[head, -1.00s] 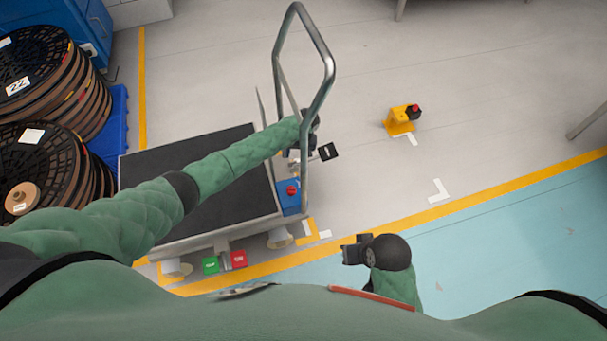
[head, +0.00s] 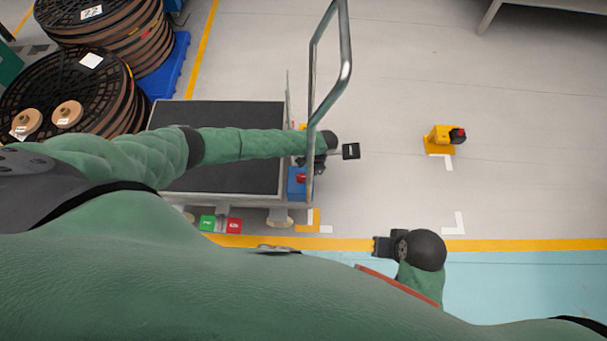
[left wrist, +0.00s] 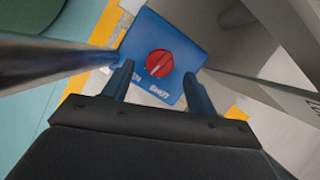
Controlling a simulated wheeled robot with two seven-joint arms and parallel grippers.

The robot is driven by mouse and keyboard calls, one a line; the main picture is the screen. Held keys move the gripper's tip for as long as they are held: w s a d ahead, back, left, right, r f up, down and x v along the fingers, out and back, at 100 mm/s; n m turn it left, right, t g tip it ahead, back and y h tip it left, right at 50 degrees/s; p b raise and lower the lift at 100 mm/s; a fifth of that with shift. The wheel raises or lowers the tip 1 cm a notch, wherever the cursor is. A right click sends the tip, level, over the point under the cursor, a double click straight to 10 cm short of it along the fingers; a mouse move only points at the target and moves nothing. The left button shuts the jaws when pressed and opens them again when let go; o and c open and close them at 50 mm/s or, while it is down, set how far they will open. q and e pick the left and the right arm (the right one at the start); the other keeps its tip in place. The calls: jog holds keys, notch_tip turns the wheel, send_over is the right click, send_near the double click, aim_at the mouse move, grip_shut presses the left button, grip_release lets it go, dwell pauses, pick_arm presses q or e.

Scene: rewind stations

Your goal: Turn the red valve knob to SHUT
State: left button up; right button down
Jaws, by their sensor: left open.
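The red valve knob (left wrist: 159,63) sits on a blue box (left wrist: 152,27), with a pale line across its face. In the left wrist view, white lettering below it reads SHUT, and another label ending in EN is partly hidden by a finger. My left gripper (left wrist: 159,71) is open, its fingers on either side of the knob in the picture; I cannot tell whether they touch it. In the head view the knob (head: 301,178) shows just below my left gripper (head: 308,164), at the cart's right end. My right gripper (head: 381,246) is away from the box; its jaws are unclear.
A cart (head: 232,199) with a dark top and a tall metal handle (head: 345,65) stands beside the blue box. A yellow stand (head: 438,142) with a red button is right. Cable reels (head: 105,45) are left.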

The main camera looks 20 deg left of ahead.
pick_arm(q)
jog(key=shift+x, duration=1.7)
jog(key=c, duration=1)
